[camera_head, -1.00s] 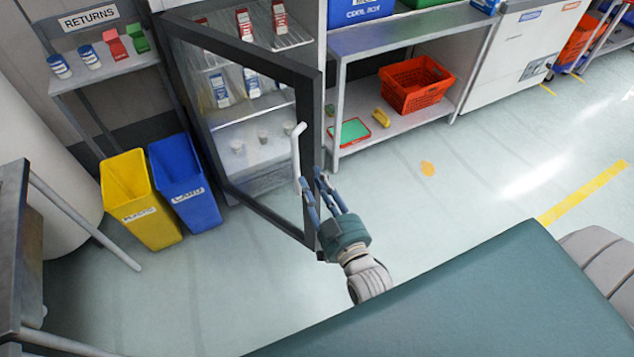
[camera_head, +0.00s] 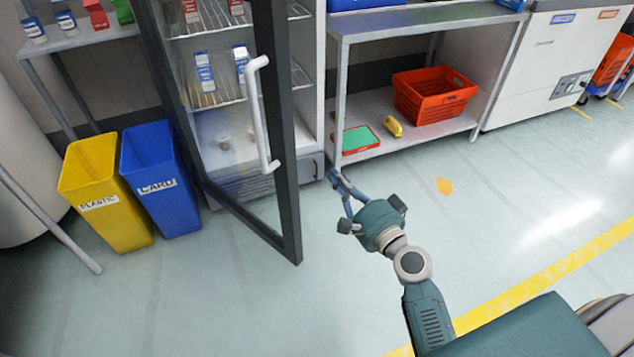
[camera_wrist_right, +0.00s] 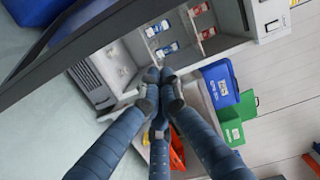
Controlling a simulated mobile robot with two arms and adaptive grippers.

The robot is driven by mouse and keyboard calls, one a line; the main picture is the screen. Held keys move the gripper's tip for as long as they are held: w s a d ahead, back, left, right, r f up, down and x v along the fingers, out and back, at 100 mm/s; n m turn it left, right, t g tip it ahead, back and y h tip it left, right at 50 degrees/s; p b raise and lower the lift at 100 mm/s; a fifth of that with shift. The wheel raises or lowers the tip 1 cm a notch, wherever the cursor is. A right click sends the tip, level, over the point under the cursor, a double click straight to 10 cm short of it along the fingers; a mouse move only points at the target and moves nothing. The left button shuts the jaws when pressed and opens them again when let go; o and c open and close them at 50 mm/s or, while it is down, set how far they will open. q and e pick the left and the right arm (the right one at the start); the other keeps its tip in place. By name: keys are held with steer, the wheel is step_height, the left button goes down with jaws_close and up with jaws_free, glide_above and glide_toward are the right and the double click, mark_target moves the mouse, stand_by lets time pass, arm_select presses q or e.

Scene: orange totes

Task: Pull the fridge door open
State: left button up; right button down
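The fridge door (camera_head: 280,130) stands ajar, its hinge side at the left and its free edge swung out towards me. Its white bar handle (camera_head: 258,118) is on the outer face near that free edge. My right gripper (camera_head: 338,180) is to the right of the door edge and lower than the handle, apart from both. In the right wrist view its fingers (camera_wrist_right: 160,85) come together at the tips with nothing between them, in front of the open fridge. The dark door frame (camera_wrist_right: 60,50) crosses that view's upper left. My left gripper is not in view.
Yellow (camera_head: 100,190) and blue (camera_head: 160,178) bins stand left of the fridge. A metal bench (camera_head: 425,28) with an orange basket (camera_head: 433,95) on its lower shelf stands to the right.

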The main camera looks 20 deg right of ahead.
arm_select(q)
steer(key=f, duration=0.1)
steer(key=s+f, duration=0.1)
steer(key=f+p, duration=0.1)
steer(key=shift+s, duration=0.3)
arm_select(e)
steer(key=w+a, duration=0.5)
steer(key=w, duration=0.3)
steer(key=shift+a, duration=0.2)
